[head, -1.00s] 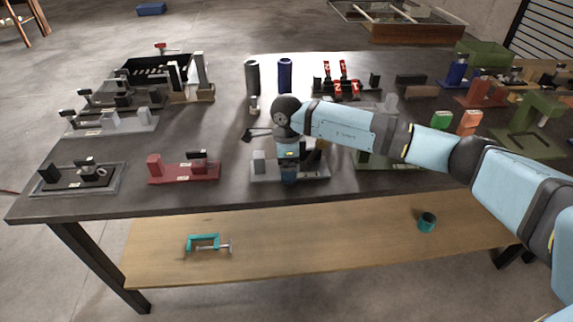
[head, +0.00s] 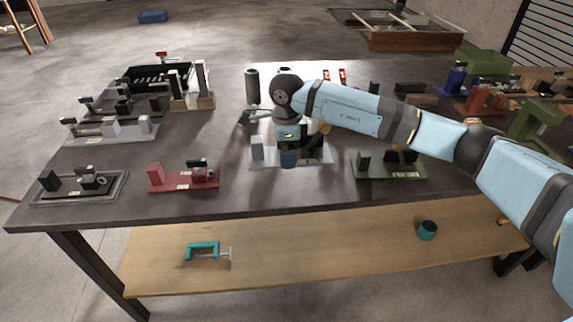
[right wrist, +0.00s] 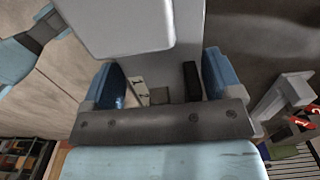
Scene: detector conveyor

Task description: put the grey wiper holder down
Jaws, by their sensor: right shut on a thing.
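The grey wiper holder (head: 258,150) has a light grey base with an upright block at its left end. It is in the middle of the head view, near the front of the table. My right gripper (head: 289,160) points down over its middle and is shut on it. In the right wrist view the holder (right wrist: 125,22) is a large pale shape reaching between the blue fingers of my right gripper (right wrist: 162,80). The arm hides part of the holder, and I cannot tell whether its base touches the table. My left gripper is not in view.
On the dark table (head: 235,205), a red holder (head: 183,180) stands to the left and a green holder (head: 390,170) to the right. A dark cylinder (head: 252,86) stands behind. The strip in front is clear. A teal clamp (head: 203,250) lies on the lower shelf.

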